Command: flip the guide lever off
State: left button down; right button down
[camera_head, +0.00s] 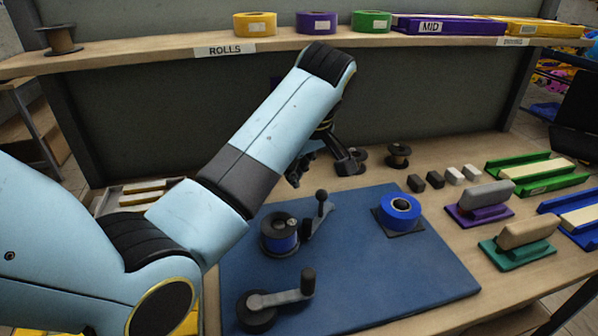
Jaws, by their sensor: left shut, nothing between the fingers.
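A small lever with a black knob (321,199) stands upright on the blue mat (400,275), beside a dark spool wound with blue (281,238). I take it to be the guide lever; its exact setting is hard to tell. My left gripper (293,180) is behind and above it, pointing down, partly hidden by my own arm. Its fingers are small and dark, shut and empty, and look apart from the lever. My right gripper is not in view.
A crank with a grey arm (280,298) lies at the mat's front left. A blue roll (400,206) sits on a dark square at the right. Stamps with purple (480,211) and green (518,252) bases stand right of the mat. A shelf (150,55) crosses above.

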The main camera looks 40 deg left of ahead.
pick_arm(q)
jog(key=x, duration=0.7)
jog(key=shift+a+f, duration=0.1)
jog(key=shift+f, duration=0.1)
jog(key=d, duration=0.1)
jog(key=d+p, duration=0.1)
jog(key=s+d, duration=0.1)
jog(key=shift+d+r+p, duration=0.25)
jog(key=shift+d+p, duration=0.05)
jog(key=shift+p, duration=0.1)
jog(key=shift+s+d, duration=0.15)
jog(key=shift+d, duration=0.05)
jog(key=shift+f, duration=0.1)
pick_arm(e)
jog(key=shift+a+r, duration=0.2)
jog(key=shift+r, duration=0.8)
